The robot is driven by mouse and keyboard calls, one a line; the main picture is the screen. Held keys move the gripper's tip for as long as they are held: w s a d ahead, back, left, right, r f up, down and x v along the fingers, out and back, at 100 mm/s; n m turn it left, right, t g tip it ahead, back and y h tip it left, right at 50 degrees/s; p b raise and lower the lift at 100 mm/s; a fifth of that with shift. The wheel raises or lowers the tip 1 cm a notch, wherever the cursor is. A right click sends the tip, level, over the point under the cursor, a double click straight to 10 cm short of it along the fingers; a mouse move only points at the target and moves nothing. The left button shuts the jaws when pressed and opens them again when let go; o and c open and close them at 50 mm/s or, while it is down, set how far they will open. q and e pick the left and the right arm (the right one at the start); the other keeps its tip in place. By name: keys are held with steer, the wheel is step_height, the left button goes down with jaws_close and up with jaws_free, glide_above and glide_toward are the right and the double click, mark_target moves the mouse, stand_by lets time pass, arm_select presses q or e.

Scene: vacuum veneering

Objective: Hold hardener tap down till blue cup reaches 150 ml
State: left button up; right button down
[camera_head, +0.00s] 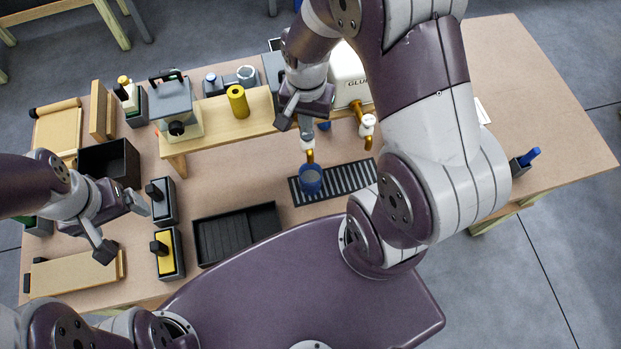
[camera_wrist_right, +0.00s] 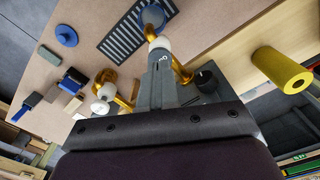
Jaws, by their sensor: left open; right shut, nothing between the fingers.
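The blue cup (camera_head: 310,180) stands upright on the dark striped grate (camera_head: 355,176), under a brass tap spout (camera_head: 310,156). It also shows in the right wrist view (camera_wrist_right: 152,17). Its fill level and marks are too small to read. The tap's white top (camera_wrist_right: 160,45) is right at the tips of my right gripper (camera_wrist_right: 160,60), which is shut and empty. They look in contact or very close. In the head view my right gripper (camera_head: 300,118) is above this tap. My left gripper (camera_head: 126,231) is open and empty over the left side of the table.
A second brass tap with a white top (camera_head: 367,121) is to the right, by the white glue tank (camera_head: 347,75). A yellow roll (camera_head: 237,101) stands on the wooden shelf (camera_head: 215,122). A black tray (camera_head: 237,234) and dark blocks lie in front. The table's right end is mostly clear.

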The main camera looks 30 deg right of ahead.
steer(key=shift+f, duration=0.15)
stand_by(0.4)
steer(key=shift+f+b, duration=0.9)
steer(key=shift+f, duration=0.2)
stand_by(6.3)
